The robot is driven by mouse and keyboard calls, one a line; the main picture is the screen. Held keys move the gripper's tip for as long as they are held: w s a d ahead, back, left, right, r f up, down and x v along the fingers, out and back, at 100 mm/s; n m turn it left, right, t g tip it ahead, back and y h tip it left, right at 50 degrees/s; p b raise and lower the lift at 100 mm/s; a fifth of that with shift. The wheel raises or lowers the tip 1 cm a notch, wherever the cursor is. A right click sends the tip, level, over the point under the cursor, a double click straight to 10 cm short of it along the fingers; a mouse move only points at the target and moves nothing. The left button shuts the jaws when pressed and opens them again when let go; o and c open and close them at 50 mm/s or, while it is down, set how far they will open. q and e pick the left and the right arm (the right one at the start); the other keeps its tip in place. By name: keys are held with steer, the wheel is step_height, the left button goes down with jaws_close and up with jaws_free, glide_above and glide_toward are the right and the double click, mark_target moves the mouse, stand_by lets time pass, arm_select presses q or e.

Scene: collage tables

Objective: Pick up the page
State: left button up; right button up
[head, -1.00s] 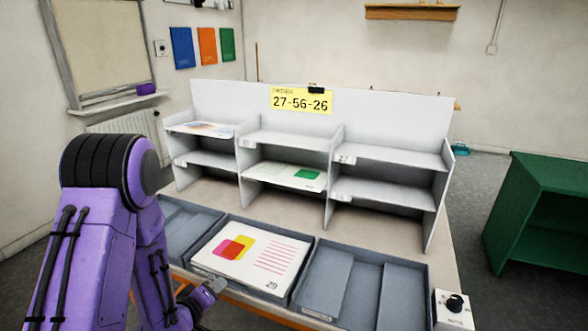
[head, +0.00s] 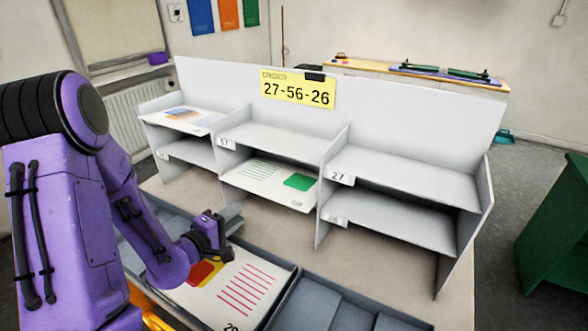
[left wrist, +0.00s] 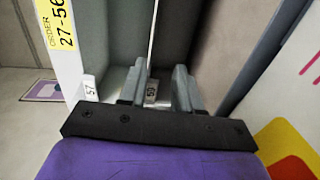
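A white page (head: 222,297) with a red and yellow shape and pink lines lies in the middle tray of the table. Its right part is clear, while my left gripper covers part of its far left. It also shows at the right edge of the left wrist view (left wrist: 304,62). My left gripper (head: 232,214) is above the page's far left part, near the front of the shelf unit. In the left wrist view its two fingers (left wrist: 160,86) stand apart with nothing between them. A second page (head: 270,184) with a green block lies in the lower middle shelf compartment. My right gripper is not in view.
The grey shelf unit (head: 408,172) stands behind the trays, with a yellow sign (head: 297,91) reading 27-56-26. A page (head: 183,118) lies in its upper left compartment. The right tray (head: 335,305) shows no page. A green cabinet (head: 556,230) stands at the right.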

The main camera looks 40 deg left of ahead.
mark_target(261, 194)
arm_select(q)
steer(key=w+p, duration=0.1)
steer(key=w, duration=0.9)
steer(key=shift+w+f+p, duration=0.1)
steer(key=shift+w+p, duration=0.2)
steer(key=shift+p, duration=0.05)
jaws_close()
